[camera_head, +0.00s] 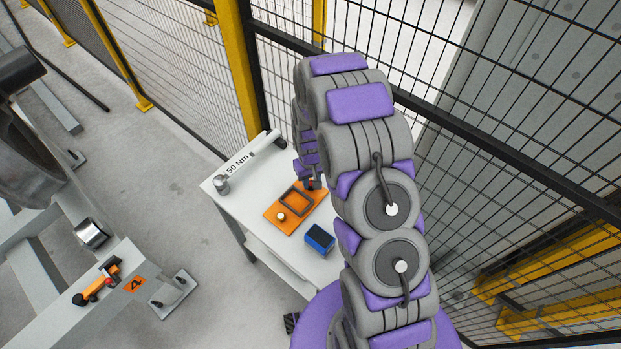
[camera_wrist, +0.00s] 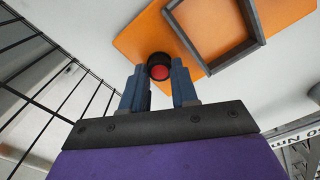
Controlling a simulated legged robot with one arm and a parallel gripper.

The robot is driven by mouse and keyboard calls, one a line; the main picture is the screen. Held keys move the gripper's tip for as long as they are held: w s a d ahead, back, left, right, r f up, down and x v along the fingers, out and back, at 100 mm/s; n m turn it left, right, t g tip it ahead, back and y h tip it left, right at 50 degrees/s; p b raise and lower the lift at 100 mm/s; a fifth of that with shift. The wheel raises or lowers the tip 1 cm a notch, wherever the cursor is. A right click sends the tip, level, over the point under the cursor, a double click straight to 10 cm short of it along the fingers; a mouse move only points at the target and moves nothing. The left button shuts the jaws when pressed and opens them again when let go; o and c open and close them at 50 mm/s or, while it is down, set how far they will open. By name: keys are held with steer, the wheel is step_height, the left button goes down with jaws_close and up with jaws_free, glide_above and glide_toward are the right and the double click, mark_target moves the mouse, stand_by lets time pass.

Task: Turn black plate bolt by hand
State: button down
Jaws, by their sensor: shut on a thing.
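The black bolt (camera_wrist: 158,60) with a red end sits at the edge of the orange plate (camera_wrist: 145,38) in the wrist view. My gripper (camera_wrist: 158,76) has its two blue fingers on either side of the bolt, shut on it. In the head view the orange plate (camera_head: 272,216) lies on the white table. My gripper (camera_head: 312,184) is at the plate's far right corner, mostly hidden by my arm. A dark square frame (camera_wrist: 259,22) is on the plate, and a brass-coloured knob (camera_head: 281,216) stands at its near left.
A blue box (camera_head: 319,239) stands on the table (camera_head: 232,200) near the plate. Mesh fencing (camera_head: 480,110) stands close behind my arm.

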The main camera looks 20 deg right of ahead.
mark_target(310, 183)
steer(key=m, duration=0.4)
steer(key=shift+w+r+m+p, duration=0.1)
steer(key=shift+r+m+p, duration=0.05)
steer(key=shift+m+p, duration=0.6)
steer(key=shift+m, duration=1.55)
steer(key=c, duration=0.9)
jaws_free()
steer(key=shift+a, duration=0.1)
steer(key=shift+o, duration=0.2)
step_height(310, 183, up, 17)
steer(key=shift+p, duration=0.4)
